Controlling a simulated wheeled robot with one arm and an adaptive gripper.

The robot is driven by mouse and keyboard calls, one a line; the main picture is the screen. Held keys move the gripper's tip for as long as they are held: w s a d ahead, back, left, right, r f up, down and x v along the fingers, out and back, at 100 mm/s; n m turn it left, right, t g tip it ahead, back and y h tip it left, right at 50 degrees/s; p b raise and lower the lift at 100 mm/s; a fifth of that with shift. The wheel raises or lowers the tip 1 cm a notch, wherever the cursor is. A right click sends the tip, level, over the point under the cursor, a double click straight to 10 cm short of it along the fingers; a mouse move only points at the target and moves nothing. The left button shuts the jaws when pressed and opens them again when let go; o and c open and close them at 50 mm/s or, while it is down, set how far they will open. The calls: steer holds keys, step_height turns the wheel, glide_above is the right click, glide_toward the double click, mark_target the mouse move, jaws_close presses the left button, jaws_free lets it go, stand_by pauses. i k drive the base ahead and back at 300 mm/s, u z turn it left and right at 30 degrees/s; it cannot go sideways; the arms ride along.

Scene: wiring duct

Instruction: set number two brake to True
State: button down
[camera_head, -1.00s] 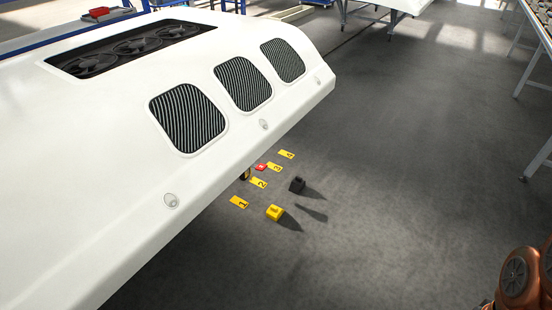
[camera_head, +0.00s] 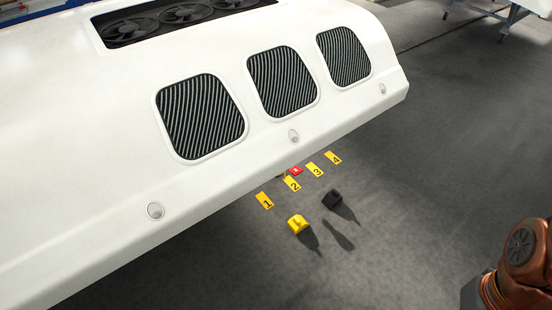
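A yellow label marked 2 (camera_head: 292,184) shows just beyond the lower edge of the big white housing (camera_head: 200,205). Labels 1 (camera_head: 264,200), 3 (camera_head: 315,169) and 4 (camera_head: 333,157) stand in a slanting row with it. A small red piece with a white mark (camera_head: 295,171) is beside labels 2 and 3. A yellow block (camera_head: 298,224) and a black block (camera_head: 332,199) stick out near the labels and cast shadows. I cannot tell which part is the number two brake; the housing may hide some of it. My gripper is not in view.
The white housing fills the left and upper middle, with three dark grilles (camera_head: 282,82) and fans (camera_head: 186,13) on top. My orange-brown arm link shows at the lower right. Grey floor (camera_head: 440,170) on the right is clear. A stand (camera_head: 510,22) is at the top right.

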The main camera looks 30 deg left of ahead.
mark_target(295, 171)
steer(key=u, duration=0.85)
steer(key=i, duration=0.9)
steer(key=u, duration=0.85)
